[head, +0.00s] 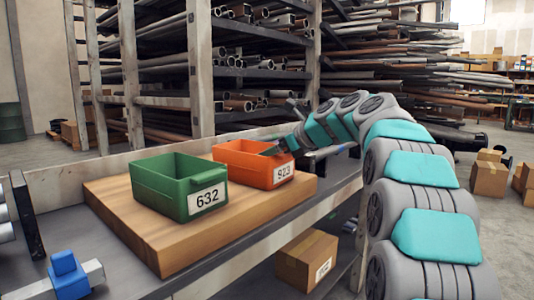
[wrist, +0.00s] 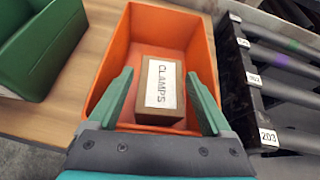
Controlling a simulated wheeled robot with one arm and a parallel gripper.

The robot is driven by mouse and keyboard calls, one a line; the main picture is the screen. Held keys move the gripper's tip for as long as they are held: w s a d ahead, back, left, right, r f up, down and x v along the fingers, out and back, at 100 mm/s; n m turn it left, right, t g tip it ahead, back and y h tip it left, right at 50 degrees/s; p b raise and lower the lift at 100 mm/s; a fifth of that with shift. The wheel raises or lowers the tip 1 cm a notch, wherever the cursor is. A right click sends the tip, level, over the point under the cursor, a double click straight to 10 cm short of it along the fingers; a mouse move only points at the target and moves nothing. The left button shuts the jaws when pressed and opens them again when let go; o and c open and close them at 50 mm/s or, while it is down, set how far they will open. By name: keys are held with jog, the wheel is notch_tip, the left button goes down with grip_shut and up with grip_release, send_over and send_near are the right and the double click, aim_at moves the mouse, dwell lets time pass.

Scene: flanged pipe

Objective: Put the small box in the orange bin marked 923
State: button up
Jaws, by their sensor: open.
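The orange bin (head: 252,160) marked 923 stands on a wooden board, to the right of the green bin. In the wrist view I look down into the orange bin (wrist: 113,75). A small brown box (wrist: 161,120) with a white label reading CLAMPS is inside it, near the end closest to my gripper. My gripper (wrist: 163,82) is open, its two green fingers spread to either side of the box with gaps visible. In the head view my gripper (head: 275,150) is at the orange bin's right side, and the box is hidden there.
A green bin (head: 180,184) marked 632 stands beside the orange one on the wooden board (head: 235,218). A blue clamp-like part (head: 68,275) lies at the front left. Numbered pipe slots (wrist: 252,80) run right of the bin. A cardboard box (head: 306,260) sits on the lower shelf.

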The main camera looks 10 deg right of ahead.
jog(key=shift+f, duration=0.35)
jog(key=shift+w+r+b, duration=0.1)
jog(key=shift+r+b, duration=0.2)
jog(key=shift+r, duration=0.05)
jog(key=p+v, duration=0.1)
jog(key=v, duration=1.1)
jog(key=shift+r+p, duration=0.4)
